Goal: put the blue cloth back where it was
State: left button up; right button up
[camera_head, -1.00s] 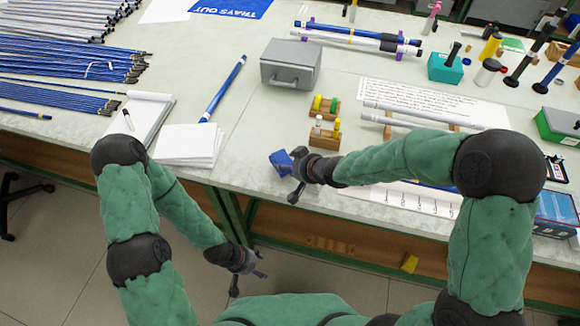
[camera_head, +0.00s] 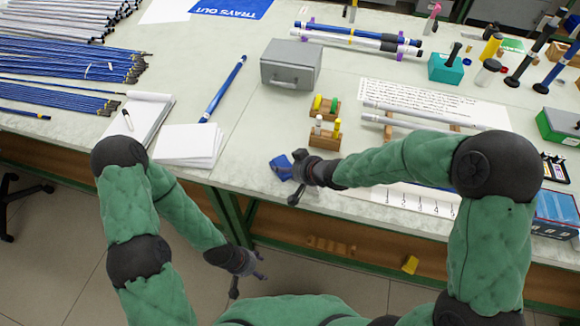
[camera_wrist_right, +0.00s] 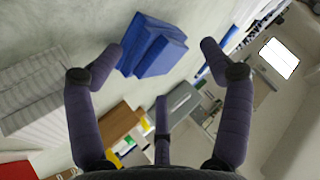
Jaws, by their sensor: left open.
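The folded blue cloth (camera_head: 281,168) lies at the front edge of the bench, left of my right gripper (camera_head: 296,178). In the right wrist view the cloth (camera_wrist_right: 154,48) is just past the spread fingers of my right gripper (camera_wrist_right: 160,72), close to the left finger. That gripper is open, and the fingers do not close on the cloth. Whether one finger still touches it I cannot tell. My left gripper (camera_head: 250,274) is open and empty, low in front of the bench and away from the cloth.
A grey metal box (camera_head: 291,64), small wooden holders (camera_head: 325,135) and a white paper stack (camera_head: 190,144) stand around the cloth. Rods on a rack (camera_head: 400,117) and a printed sheet (camera_head: 432,100) lie to the right. The bench just behind the cloth is clear.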

jog(key=shift+r+p, duration=0.4)
jog(key=shift+r, duration=0.15)
jog(key=p+v, duration=0.6)
jog(key=v, duration=0.6)
